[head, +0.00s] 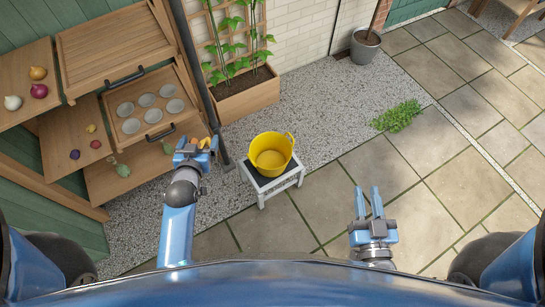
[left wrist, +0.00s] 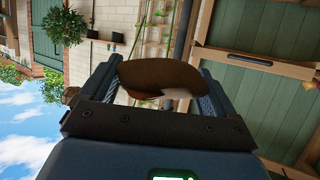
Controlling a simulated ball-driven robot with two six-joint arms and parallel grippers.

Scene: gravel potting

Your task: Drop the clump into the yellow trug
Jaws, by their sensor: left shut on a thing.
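The yellow trug (head: 270,138) stands upright on a small white-legged stool in the middle of the head view. Its inside looks empty. My left gripper (head: 197,143) is to the left of the trug, apart from it. In the left wrist view the gripper (left wrist: 155,85) is shut on a brown clump (left wrist: 160,76), which is held between its two fingers with a paler patch below. In the head view only a small orange-brown bit shows at the fingers. My right gripper (head: 368,204) is open and empty, to the right of the stool above the paving.
The stool (head: 275,184) stands at the edge of gravel and paving. A wooden shelf unit (head: 118,48) with bulbs and a tray of round cups is at left. A dark post (head: 200,75) rises between shelves and a planter (head: 247,98).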

